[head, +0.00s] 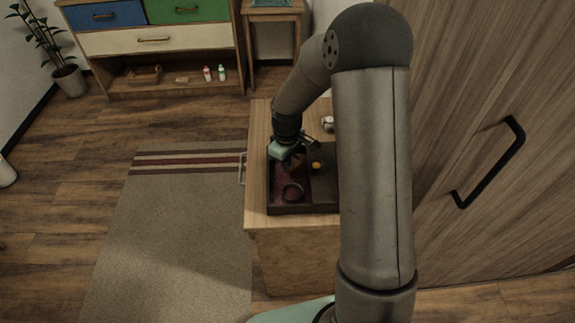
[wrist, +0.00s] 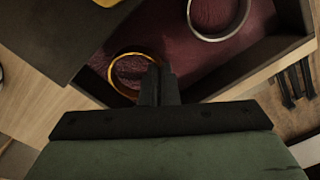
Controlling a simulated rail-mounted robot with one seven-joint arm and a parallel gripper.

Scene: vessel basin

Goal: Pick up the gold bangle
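The gold bangle (wrist: 110,75) is a thin ring in the wrist view, over the maroon-lined compartment of a dark tray (wrist: 285,50). My gripper (wrist: 158,70) has its two black fingers close together at the bangle's right side, with the rim running between them. It looks shut on that rim. Whether the bangle still touches the lining is hard to tell. In the head view my gripper (head: 284,163) is down at the left compartment of the tray (head: 300,210), and the gold bangle cannot be made out there.
A silver bangle (wrist: 191,22) lies on the same maroon lining, apart from my fingers. Tray walls and a divider stand close around. A small orange thing (head: 316,165) lies in the right compartment. A whitish object (head: 327,123) stands behind the tray on the wooden cabinet (head: 257,150).

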